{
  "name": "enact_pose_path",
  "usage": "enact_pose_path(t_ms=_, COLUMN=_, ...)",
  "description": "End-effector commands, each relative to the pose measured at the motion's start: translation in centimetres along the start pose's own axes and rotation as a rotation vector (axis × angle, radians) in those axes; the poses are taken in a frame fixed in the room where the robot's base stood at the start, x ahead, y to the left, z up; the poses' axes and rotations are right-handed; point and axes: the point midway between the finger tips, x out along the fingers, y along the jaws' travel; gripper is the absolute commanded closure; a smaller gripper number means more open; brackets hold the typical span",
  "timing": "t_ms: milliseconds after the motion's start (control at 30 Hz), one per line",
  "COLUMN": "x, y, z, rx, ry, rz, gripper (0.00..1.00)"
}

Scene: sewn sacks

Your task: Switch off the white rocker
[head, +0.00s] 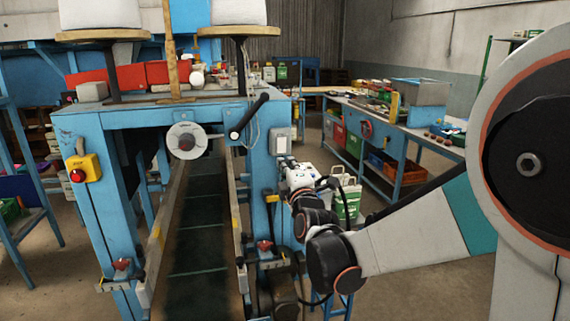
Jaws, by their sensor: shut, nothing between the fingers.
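A small grey switch box (281,141) is fixed to the blue right-hand post of the machine. A pale plate shows on its front, likely the white rocker (282,144); it is too small to tell which way it is tipped. My arm reaches in from the right, and my gripper (289,168) is at its far end, just below and slightly right of the switch box. The fingers are small and partly hidden by my wrist. The gripper is shut and holds nothing. I cannot tell whether it touches the post.
The blue machine frame (110,121) carries a dark belt (200,240) between rails. A yellow box with a red button (78,175) is on the left post. A black lever (249,116) juts out left of the switch box. A workbench (380,118) stands behind right.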

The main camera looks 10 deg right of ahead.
Motion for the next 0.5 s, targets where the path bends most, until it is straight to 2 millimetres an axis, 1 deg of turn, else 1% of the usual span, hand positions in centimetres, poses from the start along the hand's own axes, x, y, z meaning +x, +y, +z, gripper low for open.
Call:
enact_pose_path(t_ms=33, x=1.0, y=-0.2, z=0.0, rx=0.000, ry=0.000, rz=0.000, gripper=1.00)
enact_pose_path(t_ms=300, x=6.3, y=-0.3, z=0.0, rx=0.000, ry=0.000, rz=0.000, gripper=1.00)
enact_pose_path(t_ms=500, x=9.6, y=-0.2, z=0.0, rx=0.002, ry=0.000, rz=0.000, gripper=1.00)
